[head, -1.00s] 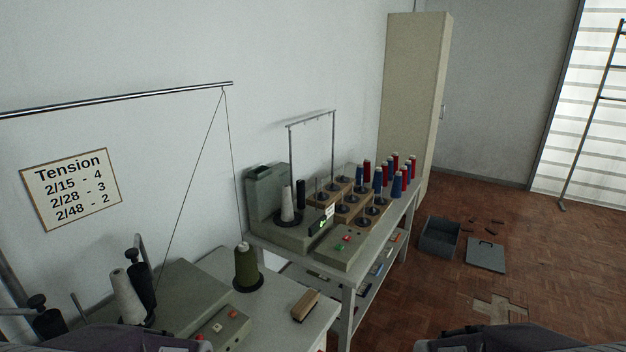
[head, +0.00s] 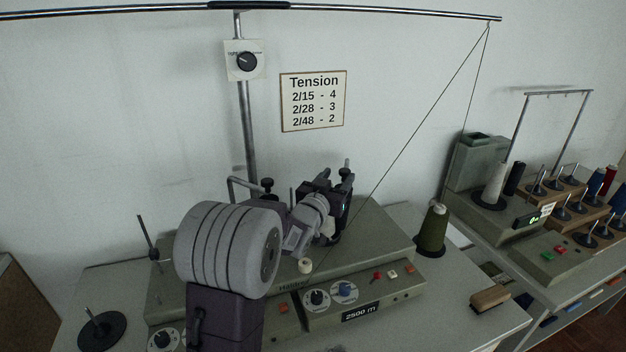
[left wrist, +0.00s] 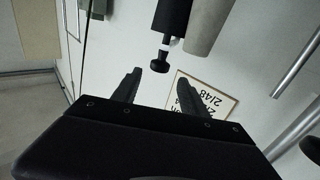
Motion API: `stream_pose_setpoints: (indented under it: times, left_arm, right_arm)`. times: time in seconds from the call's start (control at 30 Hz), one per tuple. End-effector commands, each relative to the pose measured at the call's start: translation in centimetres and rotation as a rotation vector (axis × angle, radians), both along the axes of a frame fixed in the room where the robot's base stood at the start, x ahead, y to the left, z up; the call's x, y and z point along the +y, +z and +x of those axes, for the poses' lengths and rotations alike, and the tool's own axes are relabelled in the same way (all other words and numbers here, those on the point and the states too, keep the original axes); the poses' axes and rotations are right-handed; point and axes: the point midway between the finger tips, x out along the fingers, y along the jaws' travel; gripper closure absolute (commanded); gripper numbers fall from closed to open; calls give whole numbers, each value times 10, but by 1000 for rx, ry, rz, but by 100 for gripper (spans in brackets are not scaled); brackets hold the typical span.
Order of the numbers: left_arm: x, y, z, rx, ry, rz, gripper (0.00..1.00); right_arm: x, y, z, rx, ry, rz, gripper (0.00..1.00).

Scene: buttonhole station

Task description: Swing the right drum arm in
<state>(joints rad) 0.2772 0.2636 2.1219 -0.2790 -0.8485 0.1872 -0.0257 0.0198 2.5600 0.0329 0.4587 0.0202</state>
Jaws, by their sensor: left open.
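The winder (head: 385,240) stands on the table. In the left wrist view, which is upside down, a black drum (left wrist: 172,16) with a black knob (left wrist: 160,62) at its end is beside a pale grey cone (left wrist: 207,25); I take them for the right drum arm's drum and cone. My left gripper (left wrist: 158,88) is open, its two fingers apart on either side of the knob, with nothing held. In the head view my left gripper (head: 335,188) is over the winder's right part and hides most of the drum arm. My right gripper is out of view.
A green cone (head: 432,230) stands right of the winder, its thread rising to the overhead rail (head: 400,13). A wooden brush (head: 490,299) lies on the table's front right. A second machine (head: 480,170) stands further right. The tension sign (head: 313,100) hangs behind.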

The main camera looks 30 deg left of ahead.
Motion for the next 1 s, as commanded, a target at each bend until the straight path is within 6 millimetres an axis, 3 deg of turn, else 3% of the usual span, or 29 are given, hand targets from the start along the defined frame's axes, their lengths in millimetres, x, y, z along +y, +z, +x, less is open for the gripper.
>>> stream_pose_setpoints:
  times: [0.07, 0.27, 0.5, 0.7, 1.0]
  left_arm:
    - [13, -14, -2, 10, 24, -3, 49]
    - [16, -11, 4, 13, 30, -3, 49]
    - [20, -10, 52, 14, 28, -3, 49]
    - [23, -11, 81, 14, 30, -4, 49]
    - [24, -12, 87, 14, 30, -4, 49]
  right_arm:
    - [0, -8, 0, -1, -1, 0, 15]
    - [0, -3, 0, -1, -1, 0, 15]
    - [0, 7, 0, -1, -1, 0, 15]
    - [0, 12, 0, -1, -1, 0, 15]
    - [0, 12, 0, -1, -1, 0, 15]
